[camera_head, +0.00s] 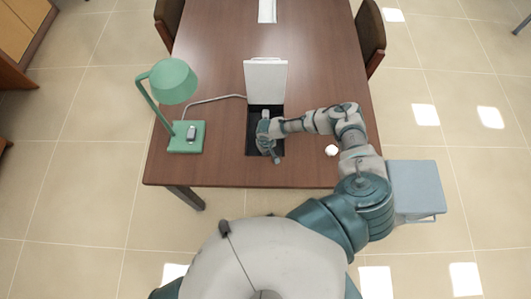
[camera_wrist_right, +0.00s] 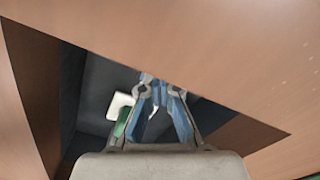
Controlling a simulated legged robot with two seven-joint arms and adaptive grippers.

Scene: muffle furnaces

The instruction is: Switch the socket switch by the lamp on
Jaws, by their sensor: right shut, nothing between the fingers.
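A green desk lamp (camera_head: 174,82) stands at the left of the brown table, with its cable running to a dark recess (camera_head: 252,148) in the tabletop. A white lid (camera_head: 265,80) stands open at the far edge of this recess. My right gripper (camera_head: 274,159) is over or in the recess, shut and empty, hiding much of it. In the right wrist view the shut fingers (camera_wrist_right: 158,84) point into the dark recess (camera_wrist_right: 92,98). A small white piece (camera_wrist_right: 120,105) shows beside them. The socket switch cannot be made out clearly. My left gripper is out of view.
The brown table (camera_head: 320,60) is mostly clear. A small white round thing (camera_head: 331,150) lies right of the recess, near my right forearm. Chairs stand at the far left (camera_head: 168,18) and far right (camera_head: 370,35). A blue-grey stool (camera_head: 415,187) is beside the table at the right.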

